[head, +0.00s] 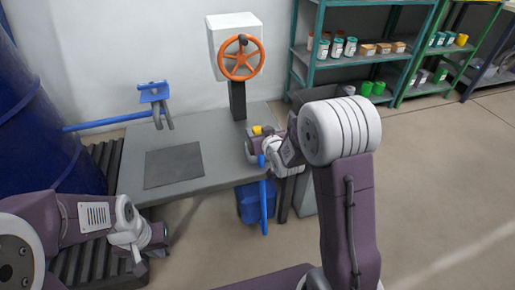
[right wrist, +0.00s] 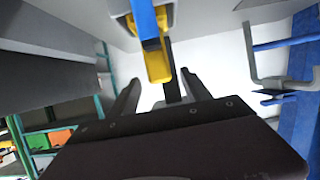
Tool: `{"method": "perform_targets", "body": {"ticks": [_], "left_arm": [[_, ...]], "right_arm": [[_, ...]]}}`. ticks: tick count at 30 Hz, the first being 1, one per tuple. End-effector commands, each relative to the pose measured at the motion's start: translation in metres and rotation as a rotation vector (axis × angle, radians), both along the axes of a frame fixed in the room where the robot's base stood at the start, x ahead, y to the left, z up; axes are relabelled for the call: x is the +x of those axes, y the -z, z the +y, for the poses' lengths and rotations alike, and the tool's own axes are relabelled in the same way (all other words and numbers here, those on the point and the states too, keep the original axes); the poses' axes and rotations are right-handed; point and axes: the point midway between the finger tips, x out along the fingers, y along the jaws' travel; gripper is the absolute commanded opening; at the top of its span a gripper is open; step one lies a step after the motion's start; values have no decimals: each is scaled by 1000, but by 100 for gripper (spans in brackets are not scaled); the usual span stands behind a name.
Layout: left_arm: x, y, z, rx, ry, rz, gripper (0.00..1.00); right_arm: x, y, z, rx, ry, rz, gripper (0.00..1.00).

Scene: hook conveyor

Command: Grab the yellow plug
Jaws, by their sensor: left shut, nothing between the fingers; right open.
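The yellow plug (head: 257,130) shows as a small yellow patch at the table's right edge, just behind my right gripper (head: 251,148), which hides part of it. In the right wrist view the yellow plug (right wrist: 157,66) appears between and beyond the two dark fingers of my right gripper (right wrist: 159,82). A blue bar (right wrist: 147,20) adjoins its upper end in that view. The fingers are apart; contact with the plug cannot be told. My left gripper (head: 139,266) is shut and empty, low at the left in front of the table.
The grey table (head: 215,178) carries a dark mat (head: 173,165). An orange handwheel (head: 241,59) stands at its back. A blue bracket with grey hooks (head: 154,93) hangs above the left side. A blue bin (head: 249,204) sits beneath. Shelves (head: 350,55) stand back right; open floor lies right.

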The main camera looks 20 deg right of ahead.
Motion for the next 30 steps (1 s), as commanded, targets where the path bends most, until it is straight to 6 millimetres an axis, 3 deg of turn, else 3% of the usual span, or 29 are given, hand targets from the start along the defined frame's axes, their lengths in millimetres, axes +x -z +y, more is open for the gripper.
{"method": "perform_targets", "body": {"ticks": [1, 5, 12, 18, 30], "left_arm": [[0, 11, 0, 0, 0, 0, 0], [0, 13, 0, 0, 0, 0, 0], [0, 12, 0, 0, 0, 0, 0], [0, 12, 0, 0, 0, 0, 0], [0, 12, 0, 0, 0, 0, 0]], "right_arm": [[9, 10, 2, 0, -2, -1, 56], [23, 13, 2, -1, -1, 0, 56], [25, 11, 2, 0, 0, 0, 56], [25, 11, 2, 0, 0, 0, 1], [25, 11, 2, 0, 0, 0, 0]]}}
